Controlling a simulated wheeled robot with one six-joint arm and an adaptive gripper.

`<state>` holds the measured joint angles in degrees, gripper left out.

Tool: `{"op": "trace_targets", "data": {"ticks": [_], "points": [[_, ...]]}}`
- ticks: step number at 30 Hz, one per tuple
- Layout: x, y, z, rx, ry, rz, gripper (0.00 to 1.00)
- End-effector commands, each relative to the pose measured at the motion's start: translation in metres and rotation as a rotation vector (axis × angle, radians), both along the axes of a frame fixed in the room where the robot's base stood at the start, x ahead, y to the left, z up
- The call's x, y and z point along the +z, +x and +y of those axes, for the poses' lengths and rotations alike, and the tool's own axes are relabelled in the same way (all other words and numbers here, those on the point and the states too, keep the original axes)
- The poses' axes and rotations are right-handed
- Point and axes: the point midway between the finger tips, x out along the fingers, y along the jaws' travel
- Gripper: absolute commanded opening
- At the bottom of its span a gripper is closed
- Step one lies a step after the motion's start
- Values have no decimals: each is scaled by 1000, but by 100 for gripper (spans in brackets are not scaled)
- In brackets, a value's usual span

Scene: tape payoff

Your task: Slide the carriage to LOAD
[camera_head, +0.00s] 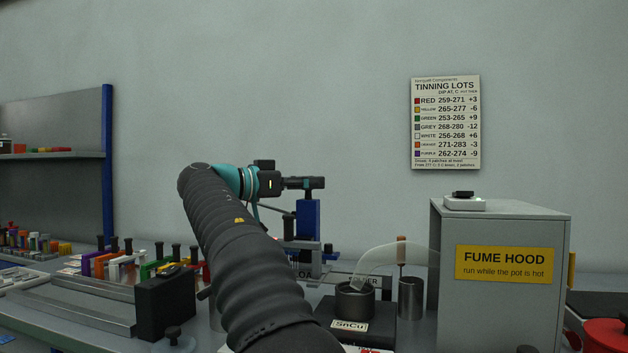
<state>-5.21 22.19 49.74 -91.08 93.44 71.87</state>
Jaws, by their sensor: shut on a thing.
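The carriage (308,217) is a blue upright block with a black bar-shaped handle (312,183) across its top. It stands behind the solder pot, near the middle of the view. My gripper (284,184) is at the left end of this handle and shut on it; its fingertips are small and partly hidden. The carriage's rail is mostly hidden behind my arm.
The solder pot (355,300) marked SnCu, with a clear curved shield above it, stands right of my arm. A metal cup (411,298) and the grey fume hood (505,262) are further right. Several coloured clips with black knobs (125,265) stand on the left of the bench.

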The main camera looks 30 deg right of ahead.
Motion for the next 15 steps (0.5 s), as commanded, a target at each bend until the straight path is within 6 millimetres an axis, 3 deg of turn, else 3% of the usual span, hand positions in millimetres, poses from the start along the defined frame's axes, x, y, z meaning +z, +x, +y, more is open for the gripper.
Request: {"op": "trace_targets", "data": {"ticks": [8, 9, 11, 15], "points": [[1, 0, 2, 3, -2, -2, 0], [1, 1, 2, 4, -2, -2, 41], [1, 1, 2, 4, -2, -2, 56], [0, 1, 2, 4, -2, -1, 58]]}}
